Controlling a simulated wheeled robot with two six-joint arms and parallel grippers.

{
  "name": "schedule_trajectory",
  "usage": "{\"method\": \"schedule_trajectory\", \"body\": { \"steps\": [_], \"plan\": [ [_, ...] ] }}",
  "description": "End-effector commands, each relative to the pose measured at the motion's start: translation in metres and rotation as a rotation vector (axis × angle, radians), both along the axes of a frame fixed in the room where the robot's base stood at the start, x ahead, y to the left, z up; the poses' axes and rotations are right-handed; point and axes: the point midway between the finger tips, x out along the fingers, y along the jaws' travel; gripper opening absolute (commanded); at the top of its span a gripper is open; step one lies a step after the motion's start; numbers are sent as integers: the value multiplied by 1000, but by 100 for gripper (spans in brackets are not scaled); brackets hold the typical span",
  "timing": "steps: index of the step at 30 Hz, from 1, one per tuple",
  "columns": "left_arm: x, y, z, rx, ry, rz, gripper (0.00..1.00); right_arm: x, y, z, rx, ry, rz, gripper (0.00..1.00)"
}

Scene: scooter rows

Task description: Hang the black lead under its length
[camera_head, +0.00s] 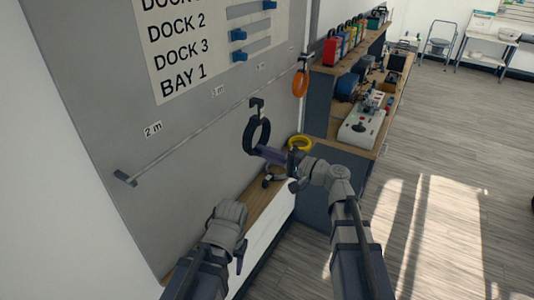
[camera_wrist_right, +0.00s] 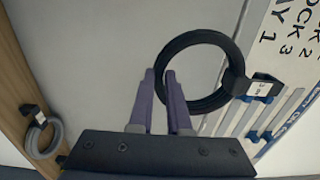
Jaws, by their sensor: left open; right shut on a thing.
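The black lead (camera_head: 262,132) is a round coil with a black block at its top, in front of the grey board near the slanted rail (camera_head: 190,143). My right gripper (camera_head: 260,152) has its purple fingers shut on the coil's lower part. In the right wrist view, the coil (camera_wrist_right: 184,43) stands at the tips of my right fingers (camera_wrist_right: 158,74). A small white tag on its block (camera_wrist_right: 263,88) is too small to read surely. I cannot tell whether the block touches the rail. My left gripper (camera_head: 240,259) is low, apart from the lead; its fingers barely show.
Length labels run along the rail, with "2 m" (camera_head: 153,129) at the lower left. An orange lead (camera_head: 300,83) hangs at the rail's right end. A grey lead (camera_wrist_right: 42,137) and a yellow lead (camera_head: 300,142) are by the wooden shelf below. A workbench (camera_head: 346,148) stands to the right.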

Motion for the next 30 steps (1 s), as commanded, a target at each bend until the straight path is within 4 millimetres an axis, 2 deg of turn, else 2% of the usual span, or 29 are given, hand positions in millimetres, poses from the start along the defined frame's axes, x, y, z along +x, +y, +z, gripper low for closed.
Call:
{"method": "schedule_trajectory", "body": {
  "steps": [29, 30],
  "plan": [
    [0, 0, 0, 0, 0, 0, 50, 44, 60, 0, 1, 1, 2, 0],
    [0, 0, -4, 0, 0, 0, 50, 44, 61, -4, 1, 1, 1, 0]
  ]
}}
